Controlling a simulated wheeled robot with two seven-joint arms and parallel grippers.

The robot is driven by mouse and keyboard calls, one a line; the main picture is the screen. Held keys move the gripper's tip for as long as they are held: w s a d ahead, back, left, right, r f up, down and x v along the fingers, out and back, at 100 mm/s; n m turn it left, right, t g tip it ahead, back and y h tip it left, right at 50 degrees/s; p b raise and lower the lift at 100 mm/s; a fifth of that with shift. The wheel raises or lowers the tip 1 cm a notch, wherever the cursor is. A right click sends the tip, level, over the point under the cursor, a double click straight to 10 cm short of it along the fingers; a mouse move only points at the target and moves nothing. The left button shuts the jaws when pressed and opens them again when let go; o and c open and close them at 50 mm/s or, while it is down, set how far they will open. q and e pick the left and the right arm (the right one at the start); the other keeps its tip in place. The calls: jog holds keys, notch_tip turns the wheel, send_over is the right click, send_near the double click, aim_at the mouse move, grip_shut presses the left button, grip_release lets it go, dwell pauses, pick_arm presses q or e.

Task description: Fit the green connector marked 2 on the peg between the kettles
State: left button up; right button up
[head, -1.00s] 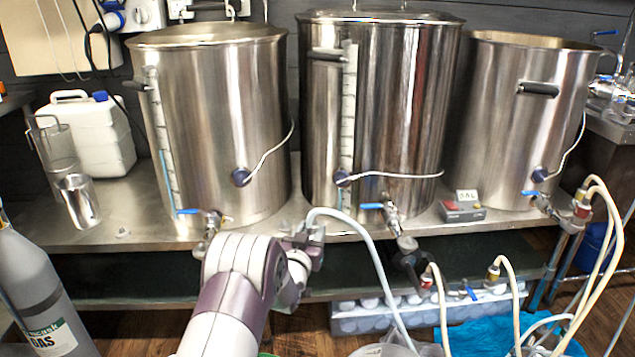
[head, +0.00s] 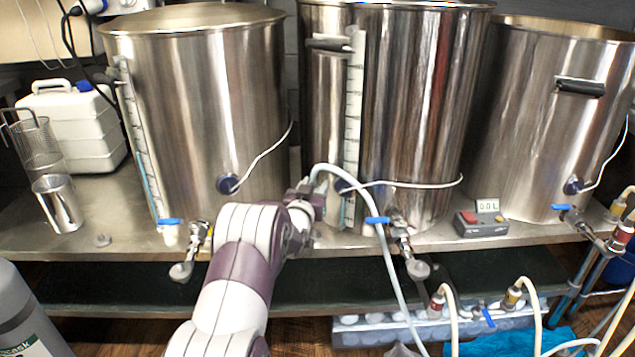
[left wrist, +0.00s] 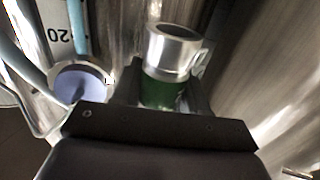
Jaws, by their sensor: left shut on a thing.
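My left gripper (head: 314,190) is above the metal bench, in front of the gap between the left kettle (head: 200,110) and the middle kettle (head: 415,110). In the left wrist view it is shut on the green connector (left wrist: 163,92), which has a green band and a silver metal end pointing away from the jaws. No mark 2 can be read on it. A pale hose (head: 366,205) arches from the gripper and hangs down to the right. I cannot make out the peg; the gripper and arm cover part of the gap.
Valves with blue levers, including the left kettle's valve (head: 190,250) and the middle kettle's valve (head: 405,245), stick out past the bench edge. A white cable (head: 405,183) crosses the middle kettle. A small control box (head: 480,222) stands right of it. A right kettle (head: 550,120) stands beyond.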

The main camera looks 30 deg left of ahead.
pick_arm(q)
jog(key=shift+s+f+b, duration=0.1)
jog(key=shift+f+b, duration=0.3)
jog(key=shift+f, duration=0.15)
jog(key=shift+f+b, duration=1.65)
jog(key=shift+f, duration=0.8)
jog(key=shift+f+b, duration=0.9)
jog(key=shift+f, duration=0.35)
jog(key=o, duration=1.3)
jog(key=shift+o, duration=0.2)
